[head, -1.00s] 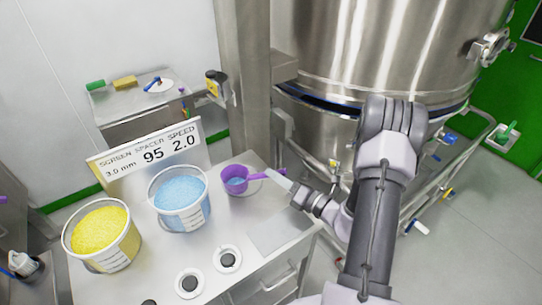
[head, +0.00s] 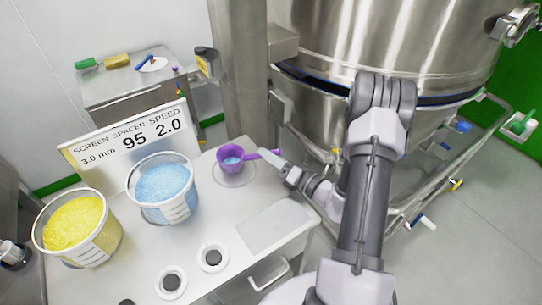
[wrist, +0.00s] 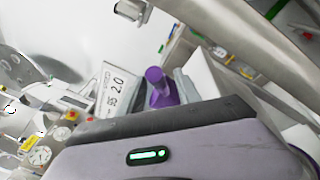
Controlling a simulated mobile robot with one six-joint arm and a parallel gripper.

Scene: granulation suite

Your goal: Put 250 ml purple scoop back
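The purple scoop (head: 228,165) is a small cup with a straight handle, pale blue showing inside it. In the head view it appears slightly above a pale round mark or dish (head: 235,181) on the steel bench. Its handle points right to my gripper (head: 268,156), whose light fingers are at the handle's end. In the wrist view the purple handle (wrist: 157,85) stands between the fingers of my gripper (wrist: 160,92), which look closed on it. The scoop's cup is mostly hidden there.
On the bench (head: 150,250) stand a blue-filled bucket (head: 165,190), a yellow-filled bucket (head: 78,230) and a sign (head: 130,140). Two round dark-centred fittings lie in front. A grey panel (head: 275,225) is bare. A large steel vessel (head: 390,45) rises behind my arm.

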